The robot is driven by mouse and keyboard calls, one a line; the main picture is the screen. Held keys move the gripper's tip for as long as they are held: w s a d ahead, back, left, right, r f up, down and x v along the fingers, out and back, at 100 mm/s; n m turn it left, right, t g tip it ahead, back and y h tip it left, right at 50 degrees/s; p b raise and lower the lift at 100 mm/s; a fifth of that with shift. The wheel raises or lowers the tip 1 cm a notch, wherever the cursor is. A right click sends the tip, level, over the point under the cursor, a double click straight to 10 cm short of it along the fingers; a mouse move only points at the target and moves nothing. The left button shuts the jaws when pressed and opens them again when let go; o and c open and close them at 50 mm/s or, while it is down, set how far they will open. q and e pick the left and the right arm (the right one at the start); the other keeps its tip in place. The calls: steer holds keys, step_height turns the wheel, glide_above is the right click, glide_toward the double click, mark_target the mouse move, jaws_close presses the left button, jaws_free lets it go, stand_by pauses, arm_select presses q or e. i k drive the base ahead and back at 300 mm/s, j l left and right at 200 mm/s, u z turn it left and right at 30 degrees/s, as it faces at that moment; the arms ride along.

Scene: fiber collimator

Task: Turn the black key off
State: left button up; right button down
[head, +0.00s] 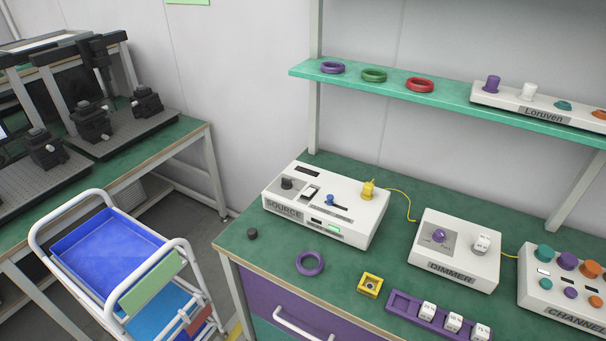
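The white SOURCE box (350,230) stands on the green bench top in the head view. A small black knob (287,183), which looks like the black key, sits upright on its top at the left end. Its exact turn angle is too small to read. A white rocker switch (311,192), a blue lever (329,200) and a yellow connector (368,189) are also on the box. A green lit display (334,228) shows on its front edge. Neither of my grippers is in view.
A black cap (252,233), a purple ring (310,263) and a yellow block (370,285) lie in front of the box. The DIMMER box (456,250) and CHANNEL box (562,290) stand to the right. A shelf (450,100) hangs above. A cart (122,265) stands left.

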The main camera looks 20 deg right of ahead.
mark_target(287, 184)
steer(key=i+j+z, duration=0.3)
steer(key=i+j, duration=0.2)
steer(key=j, duration=0.25)
steer(key=i+j+z, duration=0.1)
steer(key=j, duration=0.3)
steer(key=i, duration=0.1)
